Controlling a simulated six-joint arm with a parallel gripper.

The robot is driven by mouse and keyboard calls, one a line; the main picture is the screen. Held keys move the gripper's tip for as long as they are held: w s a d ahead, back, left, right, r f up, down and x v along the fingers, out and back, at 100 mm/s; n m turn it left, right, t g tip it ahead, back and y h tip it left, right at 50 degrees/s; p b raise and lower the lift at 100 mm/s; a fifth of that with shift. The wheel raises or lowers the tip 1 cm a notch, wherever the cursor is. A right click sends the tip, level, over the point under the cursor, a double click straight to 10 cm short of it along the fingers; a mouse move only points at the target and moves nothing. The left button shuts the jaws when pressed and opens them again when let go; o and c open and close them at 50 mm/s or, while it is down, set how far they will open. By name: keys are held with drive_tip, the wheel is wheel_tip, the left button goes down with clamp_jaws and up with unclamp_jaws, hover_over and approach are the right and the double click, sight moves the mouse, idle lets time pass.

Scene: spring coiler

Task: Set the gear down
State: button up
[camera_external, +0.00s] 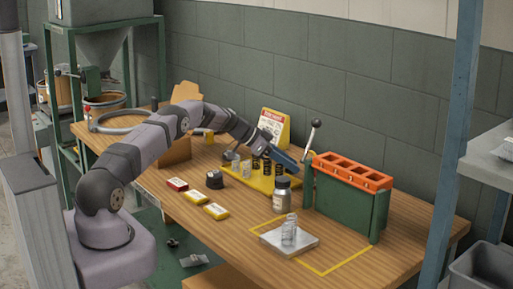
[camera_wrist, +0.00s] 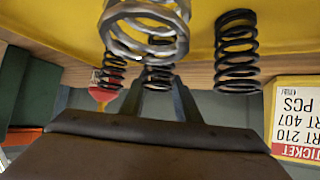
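No gear can be made out in either view. My gripper (camera_external: 287,160) is over the right part of the yellow spring tray (camera_external: 232,175). In the wrist view its two fingers (camera_wrist: 160,95) stand apart, with no held part visible between them. A dark spring (camera_wrist: 158,76) shows behind the gap, about the size of another dark spring (camera_wrist: 112,72) beside it. A larger silver spring (camera_wrist: 147,30) is nearer the camera, and a third dark spring (camera_wrist: 237,50) stands to the right. The springs look upside down in this view.
A clear spring-like part (camera_external: 289,231) stands on a pale plate (camera_external: 304,243) inside a yellow outline.

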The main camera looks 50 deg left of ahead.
drive_tip(key=b+v, duration=0.1)
drive_tip(key=v, duration=1)
drive_tip(key=shift+s, duration=0.1)
drive_tip(key=shift+s+a+r+b, duration=0.15)
drive_tip(key=shift+s+r+b, duration=0.1)
drive_tip(key=shift+b, duration=0.05)
drive_tip(key=w+d+r+n+t+y+p, duration=0.1)
drive_tip(key=w+d+r+n+t+y, duration=0.1)
drive_tip(key=r, duration=0.3)
drive_tip(key=w+d+r+n+t+y+p, duration=0.1)
drive_tip(key=w+d+r+t+y, duration=0.15)
drive_tip(key=r, duration=0.25)
drive_tip(key=s+d+f+n+g, duration=0.1)
drive_tip(key=s+d+f+g, duration=0.3)
drive_tip(key=s, duration=1)
drive_tip(key=s+d+f+n+g+y+p, duration=0.1)
drive_tip(key=s+d+f+g, duration=0.3)
drive_tip(key=s, duration=1.1)
drive_tip(key=s+d+f+n+g+p, duration=0.1)
drive_tip(key=s+d+f+g, duration=0.4)
drive_tip(key=s, duration=0.9)
drive_tip(key=d, duration=0.3)
drive_tip(key=shift+s+d+n, duration=0.2)
drive_tip(key=shift+s+n, duration=0.05)
drive_tip(key=shift+n, duration=0.05)
drive_tip(key=shift+f, duration=0.15)
